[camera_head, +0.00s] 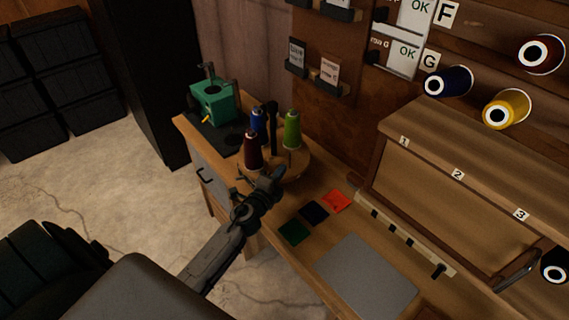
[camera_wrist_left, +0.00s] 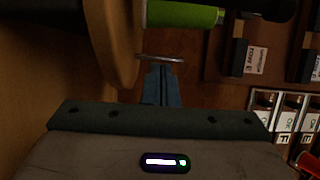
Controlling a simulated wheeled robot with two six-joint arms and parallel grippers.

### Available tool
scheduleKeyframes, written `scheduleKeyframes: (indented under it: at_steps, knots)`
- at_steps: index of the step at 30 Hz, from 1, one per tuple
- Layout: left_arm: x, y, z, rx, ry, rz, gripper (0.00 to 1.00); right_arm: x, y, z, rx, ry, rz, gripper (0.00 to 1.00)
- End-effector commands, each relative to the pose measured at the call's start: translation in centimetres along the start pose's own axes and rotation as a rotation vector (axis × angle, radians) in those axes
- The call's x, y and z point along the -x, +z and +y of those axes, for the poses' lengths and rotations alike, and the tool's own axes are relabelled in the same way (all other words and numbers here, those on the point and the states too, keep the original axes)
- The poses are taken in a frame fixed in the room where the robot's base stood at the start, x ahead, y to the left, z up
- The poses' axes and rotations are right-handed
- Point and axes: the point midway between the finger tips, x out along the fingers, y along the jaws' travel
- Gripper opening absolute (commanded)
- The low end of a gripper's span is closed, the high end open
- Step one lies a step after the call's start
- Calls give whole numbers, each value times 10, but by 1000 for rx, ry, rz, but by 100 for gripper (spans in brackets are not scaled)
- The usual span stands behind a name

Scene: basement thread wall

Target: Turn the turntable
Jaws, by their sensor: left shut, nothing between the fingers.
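The turntable (camera_head: 298,167) is a round wooden disc on the bench, with a dark post in its middle. A dark red spool (camera_head: 253,150), a blue spool (camera_head: 258,122) and a green spool (camera_head: 291,130) stand on it. My left gripper (camera_head: 275,177) is shut and empty at the disc's near edge and hides part of the rim. In the left wrist view the disc (camera_wrist_left: 122,40) is seen edge-on, left of the closed fingers (camera_wrist_left: 160,82). A thin metal piece (camera_wrist_left: 160,57) lies just beyond the fingertips; I cannot tell whether they touch it. My right gripper is out of view.
A green machine (camera_head: 212,102) stands on the bench's far left corner. A wooden cabinet (camera_head: 450,180) and wall spools (camera_head: 507,108) are at the right.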

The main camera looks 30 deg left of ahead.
Motion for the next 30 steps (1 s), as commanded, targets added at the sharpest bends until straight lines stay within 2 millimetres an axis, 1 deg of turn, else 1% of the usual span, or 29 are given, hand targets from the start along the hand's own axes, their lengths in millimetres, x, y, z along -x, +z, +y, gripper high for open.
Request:
scheduleKeyframes:
  at_steps: [1,3,9,23,30]
  knots:
    - [-8,0,-1,0,-1,-1,0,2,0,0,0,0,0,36]
    - [-16,0,0,0,0,0,0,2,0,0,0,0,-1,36]
    - [-28,0,0,0,0,1,0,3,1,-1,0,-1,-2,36]
    - [-29,0,1,0,0,-4,0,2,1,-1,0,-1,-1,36]
    - [-32,-4,2,2,0,-47,0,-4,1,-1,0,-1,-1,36]
